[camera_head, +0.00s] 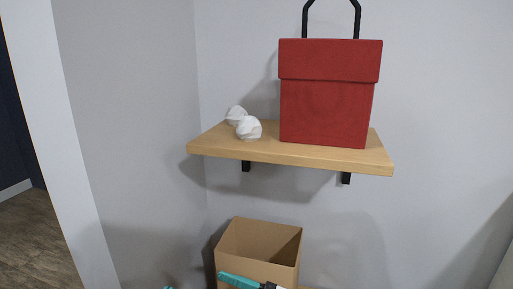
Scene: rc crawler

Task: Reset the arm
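At the bottom edge, a teal piece with black and white parts (240,281) shows in front of the cardboard box and is cut off by the frame. A small teal tip (168,287) shows to its left at the same edge.
A wooden shelf (290,154) on black brackets holds a red box (328,105) with a black handle and two white crumpled lumps (249,128). An open cardboard box (262,241) stands below. Grey walls stand behind and left; wooden floor (35,245) shows at far left.

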